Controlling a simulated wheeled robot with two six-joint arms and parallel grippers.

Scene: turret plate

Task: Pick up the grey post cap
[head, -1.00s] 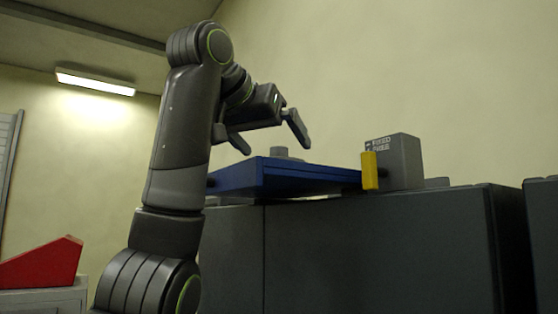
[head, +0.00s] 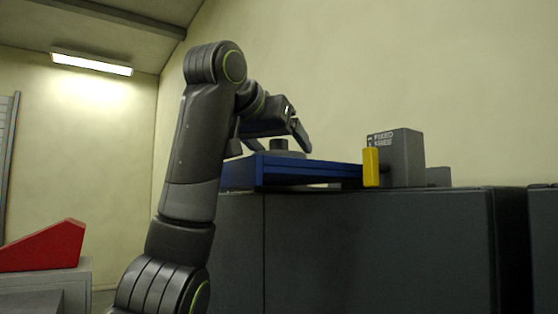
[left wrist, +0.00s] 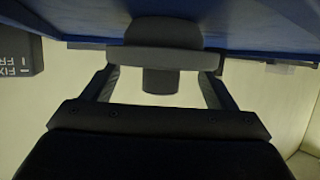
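The grey post cap (head: 279,145) stands on the blue turret plate (head: 310,171) in the head view. In the left wrist view the cap (left wrist: 165,59) is a wide grey disc with a narrower round stub on the gripper's side, against the blue plate (left wrist: 270,32). My left gripper (head: 268,146) is open over the cap. In the left wrist view its fingers (left wrist: 162,78) are spread on either side of the stub, with clear gaps to it. Their tips are near the disc's edges; I cannot tell whether they touch it. My right gripper is not in view.
A grey box (head: 405,160) marked FIXED and FREE, with a yellow lever (head: 370,167), stands at the plate's right end. The plate sits above dark grey cabinets (head: 370,240). A red wedge (head: 45,246) lies on a stand at the left.

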